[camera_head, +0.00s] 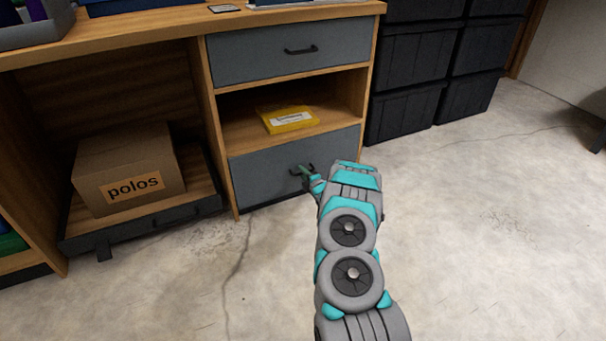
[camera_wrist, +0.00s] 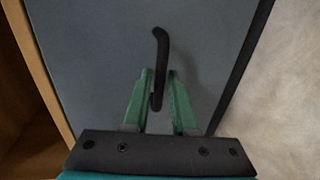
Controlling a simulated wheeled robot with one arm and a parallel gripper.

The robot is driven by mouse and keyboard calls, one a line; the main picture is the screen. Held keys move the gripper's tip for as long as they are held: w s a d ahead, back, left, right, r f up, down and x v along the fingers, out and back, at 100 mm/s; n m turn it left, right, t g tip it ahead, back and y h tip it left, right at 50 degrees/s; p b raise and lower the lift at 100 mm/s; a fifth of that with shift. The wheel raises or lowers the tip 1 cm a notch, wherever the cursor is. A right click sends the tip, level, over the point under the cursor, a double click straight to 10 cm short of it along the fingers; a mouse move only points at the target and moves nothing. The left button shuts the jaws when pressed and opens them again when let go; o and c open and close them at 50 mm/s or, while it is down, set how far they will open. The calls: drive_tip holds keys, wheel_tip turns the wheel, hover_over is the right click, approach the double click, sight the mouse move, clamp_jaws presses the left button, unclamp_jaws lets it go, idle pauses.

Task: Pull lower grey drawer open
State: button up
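The lower grey drawer (camera_head: 258,178) sits at the bottom of the wooden desk unit, and its front looks flush with the frame. Its black bar handle (camera_wrist: 160,45) shows in the wrist view. In the head view the handle (camera_head: 296,171) is partly hidden by my gripper (camera_head: 304,170). My gripper's green fingers (camera_wrist: 160,80) stand on either side of the handle bar in the wrist view. Small gaps show between the fingers and the bar, so they look open around it. Contact with the drawer front cannot be told.
An upper grey drawer (camera_head: 290,52) is closed above an open shelf holding a yellow packet (camera_head: 288,119). Left, a cardboard box labelled polos (camera_head: 128,168) stands on a low pull-out tray (camera_head: 150,222). Black bins (camera_head: 412,75) are stacked to the right. The concrete floor in front is clear.

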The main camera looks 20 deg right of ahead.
clamp_jaws()
idle(1.2)
